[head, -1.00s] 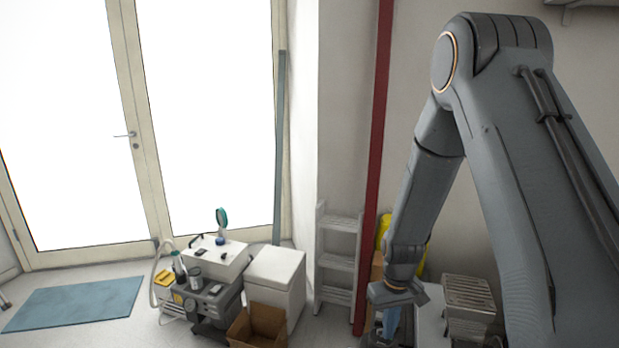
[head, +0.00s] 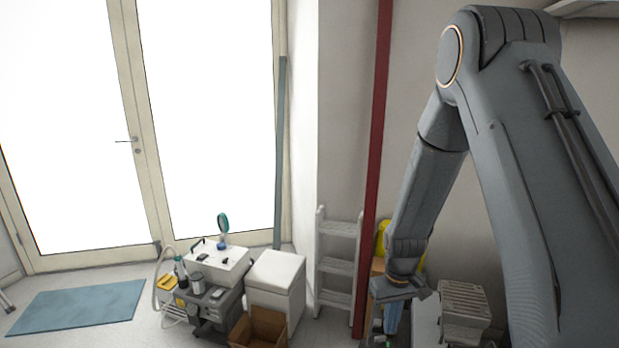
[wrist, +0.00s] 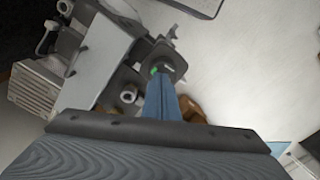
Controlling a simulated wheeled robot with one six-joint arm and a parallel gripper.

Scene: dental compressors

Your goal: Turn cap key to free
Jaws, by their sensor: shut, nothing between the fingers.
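My gripper (head: 391,326) hangs at the lower right of the head view, pointing down. In the wrist view its blue fingers (wrist: 163,100) are shut together and empty. Just beyond the fingertips is a dark rounded cap-like part (wrist: 175,60) with a small pale bar and a green spot. The pale bar may be the cap key, but it is too small to tell. The fingertips overlap the near edge of this part in the picture; I cannot tell whether they touch it. In the head view this part cannot be made out behind my arm.
Grey and white equipment (wrist: 105,55) and a slatted unit (wrist: 38,88) lie left of the fingers in the wrist view. In the head view, a red pole (head: 376,150) and a step ladder (head: 338,262) stand left of my arm. A cardboard box (head: 262,328) sits farther left.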

